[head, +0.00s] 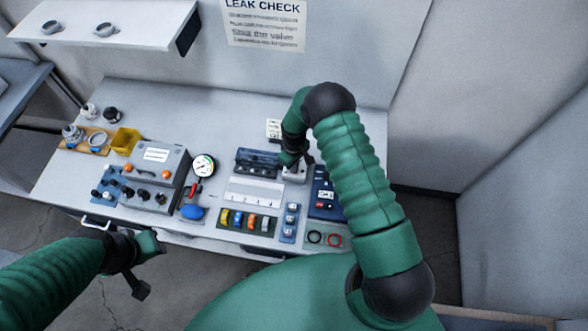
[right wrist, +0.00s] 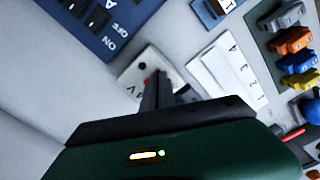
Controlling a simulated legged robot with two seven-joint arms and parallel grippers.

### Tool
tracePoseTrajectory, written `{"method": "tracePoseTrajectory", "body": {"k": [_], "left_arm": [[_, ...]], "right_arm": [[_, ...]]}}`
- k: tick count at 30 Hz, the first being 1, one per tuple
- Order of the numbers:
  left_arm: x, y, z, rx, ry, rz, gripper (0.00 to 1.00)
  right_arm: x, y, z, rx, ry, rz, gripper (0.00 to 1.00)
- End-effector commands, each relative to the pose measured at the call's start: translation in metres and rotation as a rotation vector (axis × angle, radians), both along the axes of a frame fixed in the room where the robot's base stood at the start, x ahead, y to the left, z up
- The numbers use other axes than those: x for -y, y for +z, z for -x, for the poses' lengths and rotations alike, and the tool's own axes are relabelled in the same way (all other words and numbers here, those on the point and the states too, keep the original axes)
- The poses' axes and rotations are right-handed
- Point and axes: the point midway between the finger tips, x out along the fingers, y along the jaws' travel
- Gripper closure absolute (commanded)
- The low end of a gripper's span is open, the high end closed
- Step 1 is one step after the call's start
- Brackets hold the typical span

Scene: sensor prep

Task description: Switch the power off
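A blue panel (head: 326,198) stands at the right of the bench. In the right wrist view the blue panel (right wrist: 125,22) shows ON and OFF lettering beside dark switches. My right gripper (head: 293,160) is over a small white box (head: 296,174), left of and behind the panel. In the right wrist view the fingers of my right gripper (right wrist: 158,82) look closed together, over the white box (right wrist: 137,78) with a red part at their tips. Whether they touch it is unclear. My left gripper (head: 148,268) is open and empty in front of the bench's left part.
A grey control box (head: 157,165), a round gauge (head: 204,166) and a yellow bin (head: 125,140) stand at left. A tray of coloured clips (head: 248,220) and red and black rings (head: 325,239) lie near the front edge.

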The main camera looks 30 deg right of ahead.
Motion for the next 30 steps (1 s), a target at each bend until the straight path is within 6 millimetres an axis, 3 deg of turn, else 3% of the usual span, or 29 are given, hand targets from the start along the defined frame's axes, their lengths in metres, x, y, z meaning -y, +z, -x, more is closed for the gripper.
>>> {"method": "tracePoseTrajectory", "body": {"k": [5,24,30], "left_arm": [[0.000,0.002,0.000,0.000,0.000,0.000,0.64],[0.000,0.042,0.000,0.000,0.000,0.000,0.64],[0.000,0.043,0.000,0.000,0.000,0.000,0.64]], "right_arm": [[-0.001,0.002,0.000,-0.002,0.000,-0.002,1.00],[-0.001,0.064,0.001,-0.002,0.000,-0.002,1.00],[-0.001,0.069,0.001,-0.002,0.000,-0.001,1.00]]}}
